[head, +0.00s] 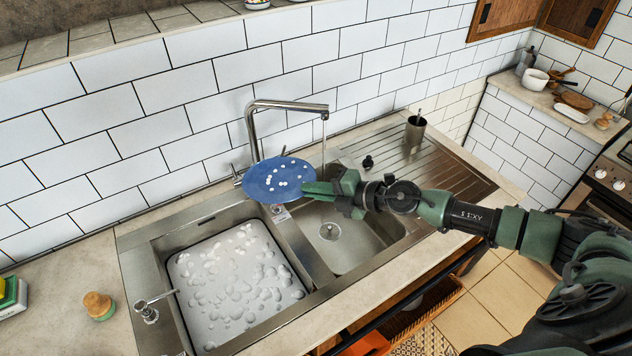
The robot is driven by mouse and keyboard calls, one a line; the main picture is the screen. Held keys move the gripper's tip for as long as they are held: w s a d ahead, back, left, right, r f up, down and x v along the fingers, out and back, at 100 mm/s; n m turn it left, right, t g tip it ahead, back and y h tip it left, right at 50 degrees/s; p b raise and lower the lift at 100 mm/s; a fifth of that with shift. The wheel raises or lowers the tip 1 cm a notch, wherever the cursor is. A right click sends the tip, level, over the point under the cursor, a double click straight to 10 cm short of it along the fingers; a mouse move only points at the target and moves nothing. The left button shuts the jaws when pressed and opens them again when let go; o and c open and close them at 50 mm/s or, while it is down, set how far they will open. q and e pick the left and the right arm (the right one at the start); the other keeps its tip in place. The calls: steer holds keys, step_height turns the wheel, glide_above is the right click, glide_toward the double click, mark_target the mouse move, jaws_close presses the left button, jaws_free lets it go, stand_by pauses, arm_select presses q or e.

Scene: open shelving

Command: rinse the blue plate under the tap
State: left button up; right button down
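The blue plate (272,181) is held up over the sink near the divider between the basins, with several white foam spots on its face. My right gripper (312,190) comes in from the right and is shut on the plate's right edge. The metal tap (285,105) stands behind the plate, its spout reaching right. A thin stream of water (323,150) falls from the spout, to the right of the plate and close to my gripper's fingers. Where it lands is partly hidden by the gripper. My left gripper is not in view.
The left basin (178,252) holds foamy water; the right basin (352,250) is empty with a drain. A cup (415,130) stands on the ribbed drainboard (450,172). A soap dispenser (148,312) and wooden brush (98,304) are at the left. Tiled wall behind.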

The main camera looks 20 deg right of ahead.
steer(key=w+d+f+b, duration=0.2)
steer(key=w+d+b, duration=0.6)
steer(key=d+b, duration=0.3)
steer(key=shift+w+d, duration=0.3)
steer(key=shift+d, duration=0.55)
steer(key=shift+s+d, duration=0.1)
steer(key=shift+s, duration=0.1)
stand_by(0.5)
steer(key=shift+s+d, duration=0.25)
steer(key=shift+s, duration=0.1)
steer(key=shift+w+a, duration=0.1)
steer(key=shift+w, duration=0.05)
steer(key=shift+w+a+p, duration=0.25)
steer(key=shift+w+p, duration=0.05)
steer(key=shift+w, duration=0.1)
